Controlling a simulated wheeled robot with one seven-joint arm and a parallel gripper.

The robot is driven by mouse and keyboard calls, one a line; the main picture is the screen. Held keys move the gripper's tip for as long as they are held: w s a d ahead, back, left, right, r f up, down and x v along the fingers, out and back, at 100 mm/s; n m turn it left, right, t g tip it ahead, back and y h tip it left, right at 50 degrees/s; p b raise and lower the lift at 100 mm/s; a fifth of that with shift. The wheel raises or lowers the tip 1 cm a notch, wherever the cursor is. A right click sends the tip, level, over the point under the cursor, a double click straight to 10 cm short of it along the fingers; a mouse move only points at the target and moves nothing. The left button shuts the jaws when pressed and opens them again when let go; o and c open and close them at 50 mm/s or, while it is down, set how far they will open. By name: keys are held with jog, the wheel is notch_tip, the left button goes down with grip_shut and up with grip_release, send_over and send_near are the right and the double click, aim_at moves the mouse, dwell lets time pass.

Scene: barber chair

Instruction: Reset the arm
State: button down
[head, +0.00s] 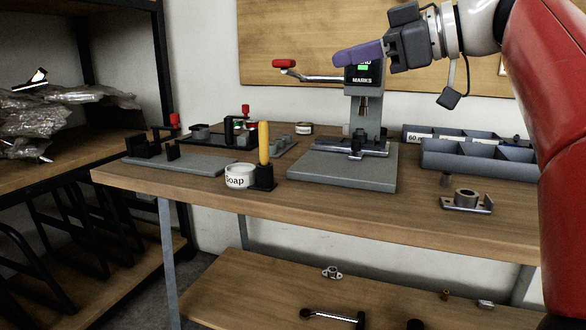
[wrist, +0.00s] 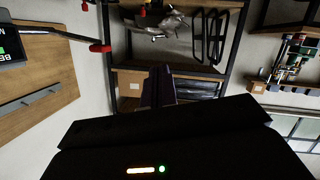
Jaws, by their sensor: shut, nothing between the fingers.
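My gripper (head: 340,57) is at the upper right of the head view, with purple fingers pointing left. It is shut and empty, raised above the workbench in front of the press (head: 363,110). In the wrist view the fingers (wrist: 158,75) show as a dark narrow shape at the centre. My red arm (head: 560,120) reaches up along the right side of the head view and bends over at the top.
The press lever's red handle (head: 284,63) juts out left of the fingers. The bench (head: 330,210) holds a Soap tin (head: 240,176), a yellow-handled tool (head: 264,142), fixtures and grey bins (head: 480,157). A black-framed shelf (head: 80,160) stands left. A board (head: 300,40) covers the back wall.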

jog(key=s+d+f+m+h+p, duration=0.1)
jog(key=s+f+m+h, duration=0.3)
jog(key=f, duration=0.8)
jog(key=s+d+f+m+g+h+p, duration=0.1)
jog(key=s+f+m, duration=0.5)
jog(key=f, duration=0.7)
jog(key=s+d+f+m+h+p, duration=0.2)
jog(key=s+d+f+m+h, duration=0.2)
jog(key=s+f+h, duration=0.4)
notch_tip(320, 180, down, 5)
jog(key=shift+s+d+f+m+g+p, duration=0.1)
jog(key=shift+s+d+m+g+p, duration=0.2)
jog(key=shift+m, duration=0.4)
jog(key=shift+w+d, duration=0.1)
